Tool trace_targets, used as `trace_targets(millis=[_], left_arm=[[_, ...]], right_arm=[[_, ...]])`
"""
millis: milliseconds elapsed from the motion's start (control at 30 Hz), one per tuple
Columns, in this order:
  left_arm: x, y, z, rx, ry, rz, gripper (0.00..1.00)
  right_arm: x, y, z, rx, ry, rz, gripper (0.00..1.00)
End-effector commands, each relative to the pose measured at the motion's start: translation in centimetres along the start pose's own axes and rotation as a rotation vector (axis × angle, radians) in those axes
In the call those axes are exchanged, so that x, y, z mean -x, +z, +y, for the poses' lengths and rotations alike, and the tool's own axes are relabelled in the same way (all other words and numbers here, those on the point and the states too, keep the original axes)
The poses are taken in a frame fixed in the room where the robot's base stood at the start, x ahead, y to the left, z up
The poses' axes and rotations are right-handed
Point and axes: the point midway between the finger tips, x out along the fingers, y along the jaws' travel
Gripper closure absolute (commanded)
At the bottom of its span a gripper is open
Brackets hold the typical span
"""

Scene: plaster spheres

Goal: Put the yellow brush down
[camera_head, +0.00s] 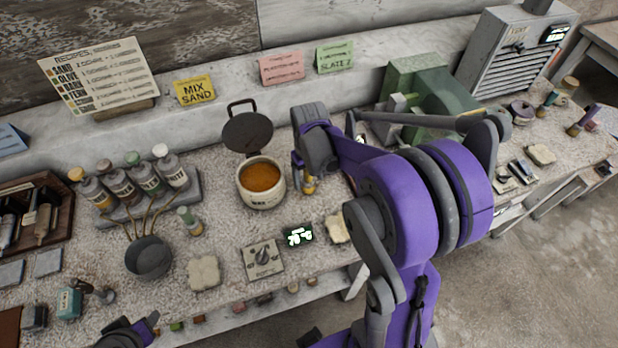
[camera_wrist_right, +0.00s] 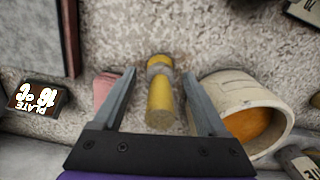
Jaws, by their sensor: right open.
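The yellow brush (camera_wrist_right: 160,105) is between the fingers of my right gripper (camera_wrist_right: 160,76) in the right wrist view, with a visible gap on both sides. It has a yellow body with a grey band. In the head view, a small yellow part of the brush (camera_head: 309,186) shows below my right gripper (camera_head: 303,178), on the bench just right of the wax pot; the gripper hides the rest. My right gripper is open and holds nothing. Part of my left arm's end (camera_head: 128,333) shows at the bottom left edge; its fingers cannot be made out.
The cream pot (camera_head: 262,198) of orange wax stands close beside the brush, its dark lid (camera_head: 248,133) raised behind. A dial box (camera_head: 263,259), a small lit display (camera_head: 299,235) and pale slabs lie in front. Bottles in a rack (camera_head: 150,205) and a dark bowl (camera_head: 149,260) stand left.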

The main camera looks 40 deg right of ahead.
Motion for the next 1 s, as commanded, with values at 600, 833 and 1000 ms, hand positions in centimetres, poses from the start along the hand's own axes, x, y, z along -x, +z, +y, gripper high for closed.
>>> trace_targets(millis=[600, 833, 1000], left_arm=[[0.9, -1.2, 0.0, 0.000, 0.000, 0.012, 0.50], [0.9, -1.2, 0.0, 0.000, 0.000, 0.012, 0.50], [0.9, -1.2, 0.0, 0.000, 0.000, 0.012, 0.50]], right_arm=[[10.9, 0.0, 0.0, 0.000, 0.000, 0.001, 0.25], [11.7, 2.3, -2.8, 0.030, 0.012, 0.079, 0.25], [11.2, 6.5, -7.2, 0.079, 0.015, 0.241, 0.25]])
